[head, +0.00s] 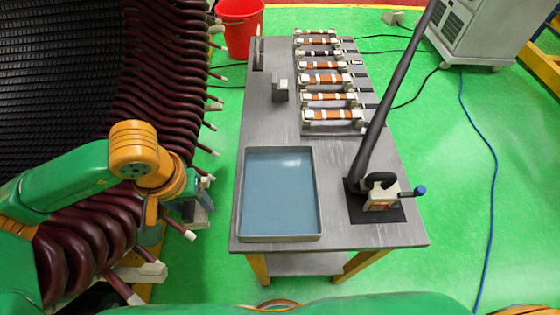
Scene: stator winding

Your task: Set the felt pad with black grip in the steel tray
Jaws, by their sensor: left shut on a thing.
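The steel tray (318,200) lies on the front left of the grey table, with a low rim and an empty blue-grey floor. My left gripper (199,194) is left of the table, between its edge and the dark red coils. It is shut on the felt pad with black grip (201,219), a small pale grey slab with a dark part on top. The pad hangs just outside the tray's left side, and my gripper partly hides it. My right gripper is not in view.
A black hose with a nozzle tool (382,194) stands on a dark mat right of the tray. Several copper-banded pieces (325,79) line the rack behind. A small grey block (280,90) stands at the table's left. Dark red coil ends (180,232) jut out near my left arm.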

